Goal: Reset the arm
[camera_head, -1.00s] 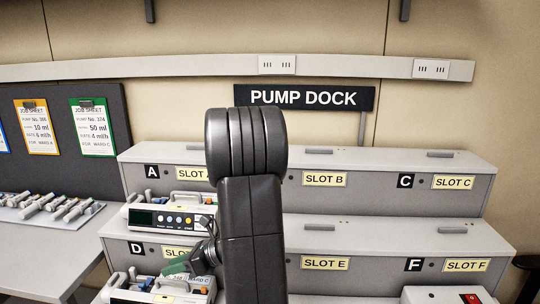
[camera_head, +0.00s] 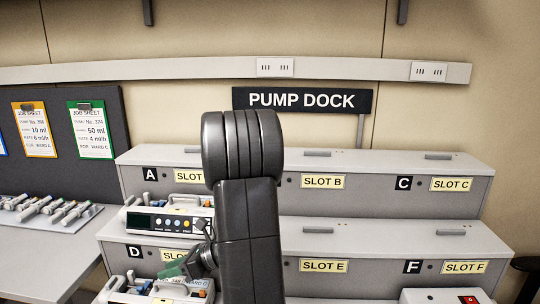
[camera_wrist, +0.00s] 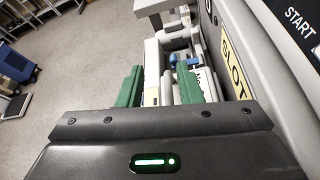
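My arm stands upright in the middle of the head view, with its elbow high in front of the pump dock (camera_head: 400,230). My gripper (camera_head: 176,270) is low at the left, by the lower-left pump (camera_head: 135,292) under slot D, partly hidden by my arm. In the wrist view my gripper (camera_wrist: 160,86) shows two green fingers set apart, with a gap between them. No held object can be made out.
Another pump (camera_head: 160,221) stands on the step above, under slot A. A syringe tray (camera_head: 48,213) lies on the left table. A white box with a red mark (camera_head: 440,296) is at bottom right. Open floor (camera_wrist: 70,65) shows left in the wrist view.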

